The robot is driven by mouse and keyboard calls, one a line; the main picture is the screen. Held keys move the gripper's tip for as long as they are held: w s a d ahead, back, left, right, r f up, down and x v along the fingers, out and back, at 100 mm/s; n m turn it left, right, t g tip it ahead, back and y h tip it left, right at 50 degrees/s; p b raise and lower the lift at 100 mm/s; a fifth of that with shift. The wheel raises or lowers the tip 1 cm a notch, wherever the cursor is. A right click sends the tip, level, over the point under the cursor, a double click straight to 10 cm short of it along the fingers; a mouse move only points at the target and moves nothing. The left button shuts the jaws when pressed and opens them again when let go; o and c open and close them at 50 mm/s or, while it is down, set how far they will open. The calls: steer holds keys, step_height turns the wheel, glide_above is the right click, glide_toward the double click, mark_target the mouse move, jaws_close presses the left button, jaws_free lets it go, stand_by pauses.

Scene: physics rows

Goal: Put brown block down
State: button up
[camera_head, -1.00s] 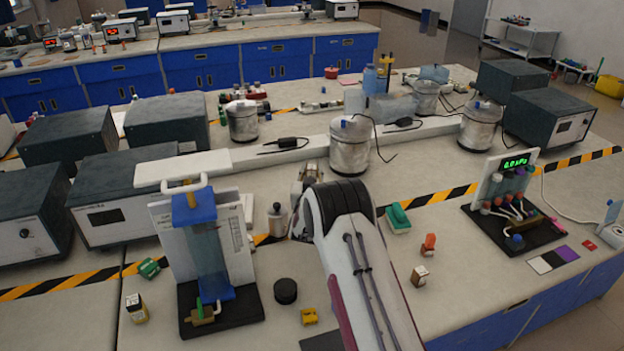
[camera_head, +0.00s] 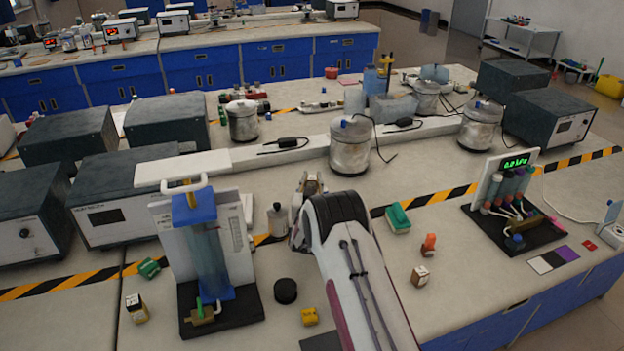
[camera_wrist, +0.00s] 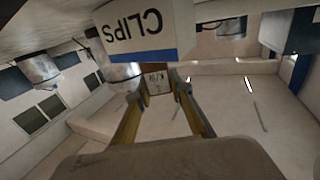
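A small brown block (camera_wrist: 156,80) with a pale lettered label sits between the two yellow fingertips of my gripper (camera_wrist: 157,84) in the wrist view. The fingers appear shut on it. In the head view my gripper (camera_head: 310,184) is over the middle of the bench, behind my arm, left of the middle metal pot. The held block is too small and covered there to make out well. I cannot tell whether it touches the bench.
A metal pot (camera_head: 350,147) stands beyond my gripper and a small grey bottle (camera_head: 277,219) to its left. A green-and-white block (camera_head: 398,218), an orange piece (camera_head: 429,245) and a brown-and-white block (camera_head: 420,276) lie to the right.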

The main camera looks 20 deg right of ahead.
steer(key=o, duration=0.4)
steer(key=shift+r, duration=0.2)
steer(key=v, duration=1.2)
stand_by(0.4)
stand_by(0.7)
